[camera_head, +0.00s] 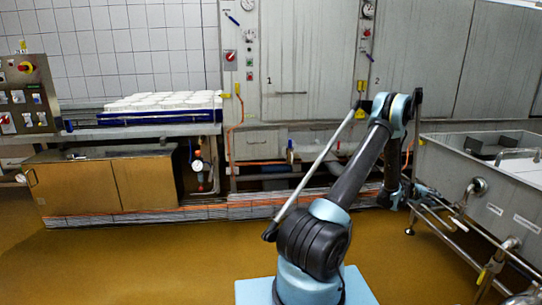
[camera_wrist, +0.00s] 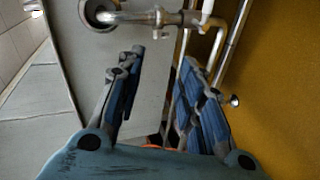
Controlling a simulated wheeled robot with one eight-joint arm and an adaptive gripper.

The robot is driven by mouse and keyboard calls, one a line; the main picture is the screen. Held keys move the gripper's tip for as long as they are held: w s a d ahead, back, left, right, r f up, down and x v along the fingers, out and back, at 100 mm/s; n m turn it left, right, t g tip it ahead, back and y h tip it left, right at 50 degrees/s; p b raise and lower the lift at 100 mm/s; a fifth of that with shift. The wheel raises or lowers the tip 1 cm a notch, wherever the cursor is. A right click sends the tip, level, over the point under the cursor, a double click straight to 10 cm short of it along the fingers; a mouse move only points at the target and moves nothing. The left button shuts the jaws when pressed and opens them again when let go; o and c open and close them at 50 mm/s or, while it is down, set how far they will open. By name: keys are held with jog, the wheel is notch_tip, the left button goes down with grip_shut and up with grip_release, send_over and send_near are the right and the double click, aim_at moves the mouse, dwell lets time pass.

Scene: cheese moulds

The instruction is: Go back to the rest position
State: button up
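My gripper (camera_wrist: 162,57) shows in the wrist view with its two blue-padded fingers spread apart. Nothing is held between them. Beyond the fingertips are a grey metal wall, a pipe with a valve (camera_wrist: 160,17) and the brown floor. In the head view my arm rises from its base, bends at the top and hangs down on the right, close to the steel vat (camera_head: 465,175). The gripper itself is small and hard to make out there, partly behind the arm. White moulds (camera_head: 165,101) stand in a blue tray (camera_head: 150,118) on the counter at the left.
The vat has pipes and a rail (camera_head: 440,228) along its side, close to my arm. Tall steel machine panels (camera_head: 305,60) line the back. The brown floor (camera_head: 130,265) at the left front is clear.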

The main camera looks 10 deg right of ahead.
jog(key=w+a+r+y, duration=0.1)
jog(key=w+a+r, duration=0.2)
jog(key=a+r, duration=0.25)
jog(key=w+a+r+t+y, duration=0.1)
jog(key=w+a+r, duration=0.1)
jog(key=a+r, duration=0.4)
jog(key=w+a+r+y, duration=0.1)
jog(key=w+a+r, duration=0.25)
jog(key=a, duration=0.35)
jog(key=s+a+r+t+y, duration=0.1)
jog(key=s+a+r+y, duration=0.15)
jog(key=a, duration=0.85)
jog(key=s+a+r+y, duration=0.1)
jog(key=s+a+r, duration=0.25)
jog(key=a, duration=0.65)
jog(key=s+a+r+t+y, duration=0.15)
jog(key=a+r, duration=0.25)
jog(key=a, duration=0.7)
jog(key=s+a+f+g+y, duration=0.1)
jog(key=s+a+f+y, duration=0.2)
jog(key=s+a, duration=1)
jog(key=s+a+f+n+g+y, duration=0.1)
jog(key=s+a+f+y, duration=0.2)
jog(key=s+a, duration=1.1)
notch_tip(320, 180, down, 3)
jog(key=shift+a+r, duration=0.1)
jog(key=shift+a, duration=0.75)
